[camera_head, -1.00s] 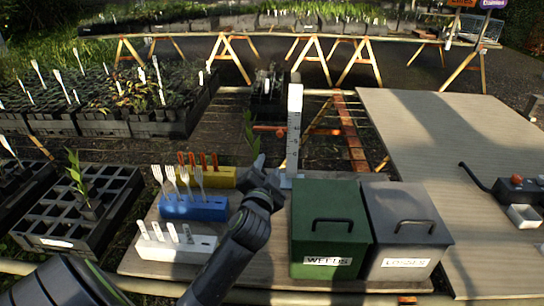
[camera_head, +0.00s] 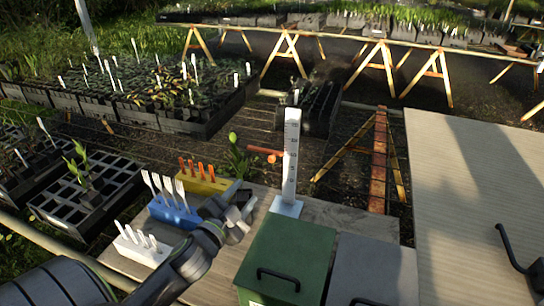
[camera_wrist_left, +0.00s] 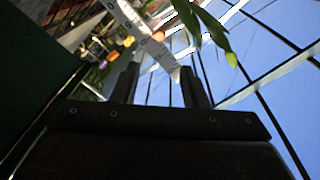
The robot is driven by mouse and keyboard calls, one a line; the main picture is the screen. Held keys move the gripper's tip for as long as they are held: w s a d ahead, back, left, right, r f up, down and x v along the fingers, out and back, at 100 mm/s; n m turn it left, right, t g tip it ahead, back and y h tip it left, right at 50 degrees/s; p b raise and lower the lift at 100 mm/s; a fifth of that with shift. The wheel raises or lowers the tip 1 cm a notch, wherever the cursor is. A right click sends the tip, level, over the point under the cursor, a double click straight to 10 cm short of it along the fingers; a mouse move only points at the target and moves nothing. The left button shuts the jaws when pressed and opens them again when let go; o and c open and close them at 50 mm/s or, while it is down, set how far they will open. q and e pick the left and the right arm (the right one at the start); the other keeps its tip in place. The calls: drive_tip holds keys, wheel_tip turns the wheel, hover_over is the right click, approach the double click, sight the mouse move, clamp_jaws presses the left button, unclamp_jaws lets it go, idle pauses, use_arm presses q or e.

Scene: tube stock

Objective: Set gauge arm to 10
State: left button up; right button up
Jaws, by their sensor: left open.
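A white gauge post (camera_head: 291,150) with dark scale marks stands upright on a pale base (camera_head: 287,206) behind the green box. An orange bar (camera_head: 265,151) shows just left of the post; I cannot tell whether it is the gauge's arm or whether it touches the post. My left gripper (camera_head: 243,213) is open, low and left of the post. In the left wrist view, the post (camera_wrist_left: 145,38) slants down toward the gap between the open fingers (camera_wrist_left: 160,82), with nothing clearly held. My right gripper is not in view.
A green box (camera_head: 288,257) and a grey box (camera_head: 372,270) stand in front of the gauge. Yellow (camera_head: 208,182), blue (camera_head: 178,211) and white (camera_head: 142,248) label holders sit left. A leafy plant (camera_head: 238,158) rises behind the gripper. The wide board (camera_head: 470,150) at right is mostly clear.

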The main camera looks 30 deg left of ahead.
use_arm(q)
drive_tip(key=w, duration=0.3)
drive_tip(key=p, duration=0.2)
approach(271, 160)
drive_tip(key=w, duration=0.4)
drive_tip(key=shift+a+f, duration=0.1)
drive_tip(key=shift+a, duration=0.2)
drive_tip(key=w, duration=0.5)
drive_tip(key=shift+a, duration=0.3)
drive_tip(key=shift+w+a+f, duration=0.1)
drive_tip(key=shift+w, duration=0.6)
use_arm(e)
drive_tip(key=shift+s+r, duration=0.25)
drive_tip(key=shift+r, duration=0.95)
use_arm(q)
clamp_jaws()
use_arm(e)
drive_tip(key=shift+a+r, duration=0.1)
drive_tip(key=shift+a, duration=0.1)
